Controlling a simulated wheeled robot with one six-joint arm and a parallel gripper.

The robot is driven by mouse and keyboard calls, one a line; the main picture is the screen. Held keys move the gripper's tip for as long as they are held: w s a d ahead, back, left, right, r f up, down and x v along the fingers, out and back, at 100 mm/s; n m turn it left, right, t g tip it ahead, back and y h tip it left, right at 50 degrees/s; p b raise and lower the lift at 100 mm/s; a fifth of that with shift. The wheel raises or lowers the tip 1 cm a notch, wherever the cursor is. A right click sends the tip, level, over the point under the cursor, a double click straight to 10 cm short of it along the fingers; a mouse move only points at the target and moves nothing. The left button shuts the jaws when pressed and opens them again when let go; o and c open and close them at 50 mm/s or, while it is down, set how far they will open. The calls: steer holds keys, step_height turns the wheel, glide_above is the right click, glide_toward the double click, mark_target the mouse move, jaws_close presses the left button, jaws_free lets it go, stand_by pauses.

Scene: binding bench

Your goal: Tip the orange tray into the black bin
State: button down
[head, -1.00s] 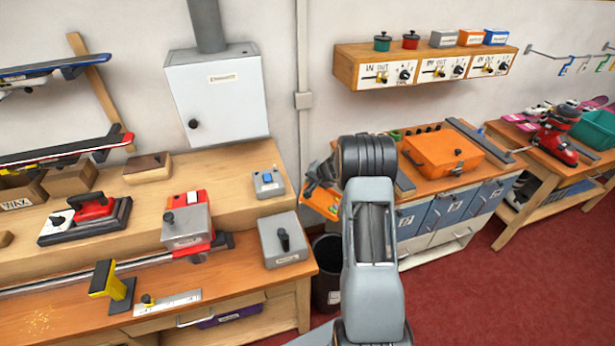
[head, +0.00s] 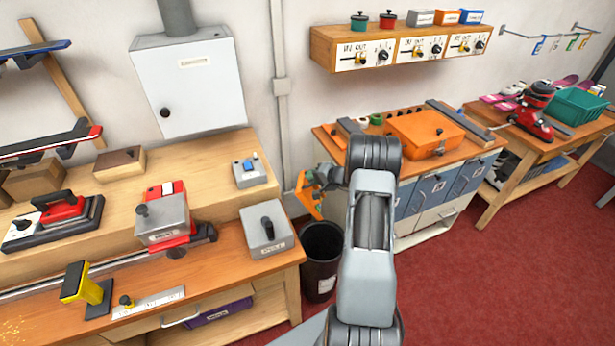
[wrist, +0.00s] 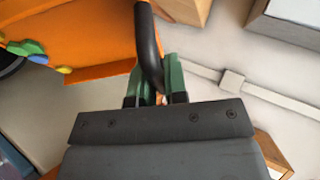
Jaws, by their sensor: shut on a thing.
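The orange tray (head: 309,198) is in the air above the black bin (head: 319,268) in the head view, and it looks steeply tilted. In the wrist view the tray (wrist: 95,40) fills the upper left, with its dark handle (wrist: 148,45) between the green fingers of my gripper (wrist: 154,80). My gripper is shut on this handle. Several small green, blue and yellow pieces (wrist: 35,52) lie at the tray's left side in the wrist view. The bin stands upright on the floor and its inside is dark. My arm hides part of the gripper in the head view.
A wooden bench with a grey box (head: 267,233) stands left of the bin. A bench with an orange case (head: 425,138) and blue drawers stands to the right. A wall shelf (head: 400,48) hangs above it. Red carpet (head: 470,270) is clear at the right.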

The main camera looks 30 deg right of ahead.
steer(key=s+d+f+m+t+y+b, duration=0.3)
steer(key=s+d+f+t+b, duration=0.4)
steer(key=b, duration=1.5)
steer(key=shift+s+d+f+y+b, duration=0.4)
steer(key=shift+s+d+f+y, duration=0.25)
steer(key=shift+d+f, duration=1.35)
steer(key=shift+a+f, duration=0.1)
steer(key=b, duration=0.4)
stand_by(0.5)
